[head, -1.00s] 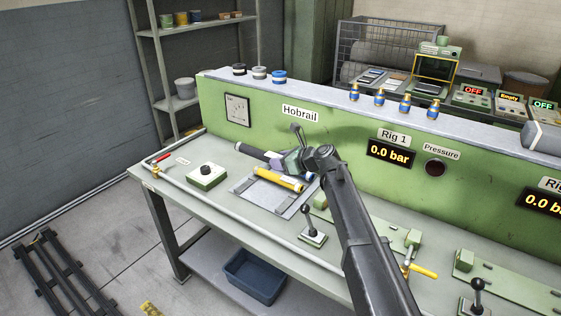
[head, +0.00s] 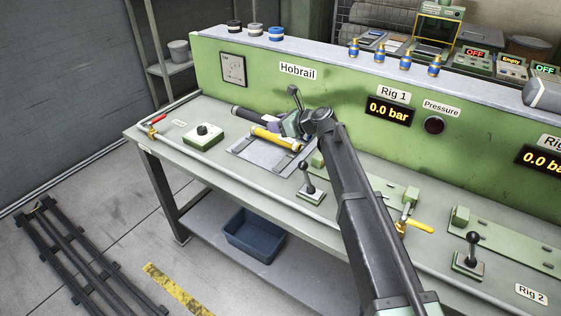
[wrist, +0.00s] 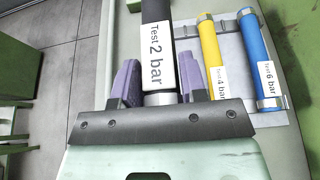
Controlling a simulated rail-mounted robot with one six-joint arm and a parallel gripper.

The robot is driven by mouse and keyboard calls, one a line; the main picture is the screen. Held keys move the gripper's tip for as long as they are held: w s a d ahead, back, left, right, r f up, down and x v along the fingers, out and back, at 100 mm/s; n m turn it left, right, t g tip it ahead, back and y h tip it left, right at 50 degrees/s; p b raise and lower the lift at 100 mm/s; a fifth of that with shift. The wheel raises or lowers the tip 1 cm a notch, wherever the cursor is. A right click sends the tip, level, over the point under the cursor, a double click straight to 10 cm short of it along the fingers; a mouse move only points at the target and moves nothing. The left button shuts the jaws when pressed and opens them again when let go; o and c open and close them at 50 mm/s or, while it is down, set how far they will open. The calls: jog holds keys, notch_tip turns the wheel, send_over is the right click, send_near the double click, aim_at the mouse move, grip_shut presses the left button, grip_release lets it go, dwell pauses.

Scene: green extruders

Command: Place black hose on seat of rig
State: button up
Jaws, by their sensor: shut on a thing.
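The black hose (head: 249,117) sticks out to the left of my gripper (head: 284,127) in the head view. In the wrist view the black hose (wrist: 155,18), with a "Test 2 bar" label, lies between the purple fingers of my gripper (wrist: 157,84), which is shut on it near its metal end. I cannot tell whether the hose touches the surface below. The seat of Rig 1 (head: 385,186) is a green plate with end blocks, right of my gripper and partly behind my arm.
A yellow hose (head: 275,140) lies on a grey tray (head: 245,150); a blue hose (wrist: 262,60) lies beside it in the wrist view. A lever (head: 310,190) and a yellow-handled valve (head: 415,226) stand near Rig 1. The green panel (head: 345,95) rises behind.

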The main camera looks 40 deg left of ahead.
notch_tip(320, 180, down, 14)
jog(key=b, duration=1.1)
jog(key=shift+r, duration=0.15)
jog(key=shift+r+p, duration=0.3)
jog(key=shift+p, duration=0.05)
jog(key=shift+f, duration=0.2)
jog(key=o, duration=1)
jog(key=shift+r, duration=0.2)
jog(key=p+v, duration=0.4)
jog(key=v, duration=0.7)
jog(key=shift+d+r+p, duration=0.2)
jog(key=shift+d+p, duration=0.15)
jog(key=shift+d, duration=0.15)
jog(key=shift+o, duration=0.4)
